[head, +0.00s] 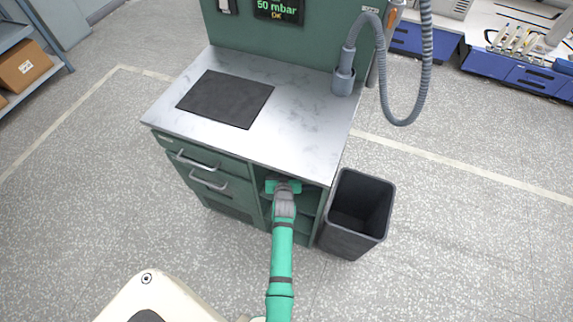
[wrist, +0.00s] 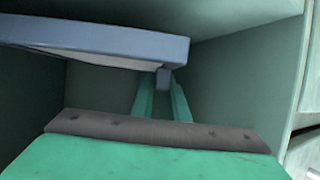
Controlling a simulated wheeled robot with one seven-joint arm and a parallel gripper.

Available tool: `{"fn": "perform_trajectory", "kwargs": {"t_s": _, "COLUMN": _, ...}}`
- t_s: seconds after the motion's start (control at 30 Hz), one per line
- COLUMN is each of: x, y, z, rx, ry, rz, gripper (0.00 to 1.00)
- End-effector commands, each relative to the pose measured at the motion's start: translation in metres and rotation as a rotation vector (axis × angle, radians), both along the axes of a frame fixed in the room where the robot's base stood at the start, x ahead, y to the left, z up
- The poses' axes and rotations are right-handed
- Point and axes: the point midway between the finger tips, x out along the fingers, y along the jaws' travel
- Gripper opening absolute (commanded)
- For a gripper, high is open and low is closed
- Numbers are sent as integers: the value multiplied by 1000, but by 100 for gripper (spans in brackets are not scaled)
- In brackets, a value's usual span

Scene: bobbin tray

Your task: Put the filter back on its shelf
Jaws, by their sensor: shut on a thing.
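The filter (wrist: 95,37) is a flat piece with a blue-grey frame and a pale face, in the upper left of the wrist view. My gripper (wrist: 164,92) has its two green fingers shut on a small grey tab at the filter's edge. In the head view my gripper (head: 283,187) is at the open shelf bay in the right front of the green cabinet (head: 235,177), its fingers hidden inside. The filter cannot be made out in the head view. Green bay walls surround it in the wrist view. Whether it rests on a shelf, I cannot tell.
A black bin (head: 355,215) stands close to the right of the cabinet. Drawers with handles (head: 208,180) are left of the bay. A grey worktop (head: 300,125) with a dark mat (head: 226,98) overhangs the bay. The floor in front is clear.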

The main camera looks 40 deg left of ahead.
Motion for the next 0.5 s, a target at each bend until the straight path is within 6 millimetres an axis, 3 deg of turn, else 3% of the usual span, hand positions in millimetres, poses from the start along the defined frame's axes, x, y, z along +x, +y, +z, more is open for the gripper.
{"fn": "perform_trajectory", "kwargs": {"t_s": 0.33, "x": -1, "y": 6, "z": -31, "rx": 0, "ry": 1, "rz": 7, "gripper": 0}}
{"fn": "perform_trajectory", "kwargs": {"t_s": 0.5, "x": -1, "y": 6, "z": -35, "rx": 0, "ry": -1, "rz": 8, "gripper": 0}}
